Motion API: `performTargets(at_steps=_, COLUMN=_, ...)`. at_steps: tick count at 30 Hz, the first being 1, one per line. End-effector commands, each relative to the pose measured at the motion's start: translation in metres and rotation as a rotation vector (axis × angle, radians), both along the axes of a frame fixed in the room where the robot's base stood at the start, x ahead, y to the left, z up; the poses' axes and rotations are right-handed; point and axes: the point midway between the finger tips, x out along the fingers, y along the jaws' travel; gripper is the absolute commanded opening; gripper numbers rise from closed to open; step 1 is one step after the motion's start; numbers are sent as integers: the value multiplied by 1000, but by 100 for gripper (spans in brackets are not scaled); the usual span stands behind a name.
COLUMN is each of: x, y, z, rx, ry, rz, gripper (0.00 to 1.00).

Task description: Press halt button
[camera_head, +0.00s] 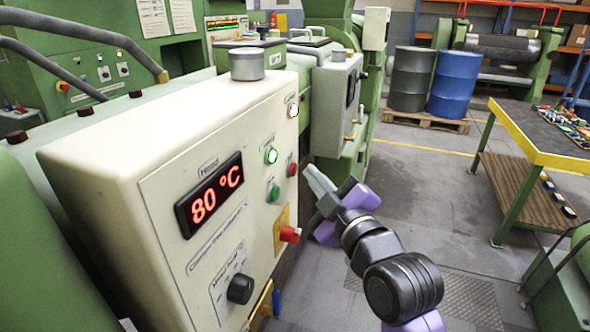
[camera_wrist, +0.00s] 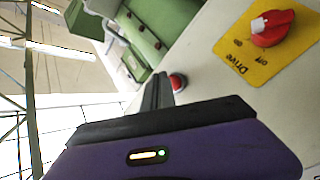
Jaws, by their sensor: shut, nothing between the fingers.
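A small red push button (camera_head: 292,169) sits on the right side of the cream control box's front panel (camera_head: 160,190); I take it as the halt button, but no label on it is readable. It also shows in the wrist view (camera_wrist: 178,82), just right of the fingertips. My gripper (camera_head: 309,172) is shut and empty, its fingers pointing at the panel just right of the red button. In the wrist view my shut fingers (camera_wrist: 157,92) reach up close beside the button; whether they touch it cannot be told.
A red Drive switch (camera_head: 290,234) on a yellow plate sticks out below. A black knob (camera_head: 240,288) is lower left. Open floor lies right of the box.

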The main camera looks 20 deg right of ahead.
Motion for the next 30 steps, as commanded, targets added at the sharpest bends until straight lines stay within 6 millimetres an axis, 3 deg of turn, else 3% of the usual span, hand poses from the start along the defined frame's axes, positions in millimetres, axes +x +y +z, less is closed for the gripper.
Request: performTargets(at_steps=30, x=5, y=7, z=0, rx=0, ry=0, rz=0, gripper=0)
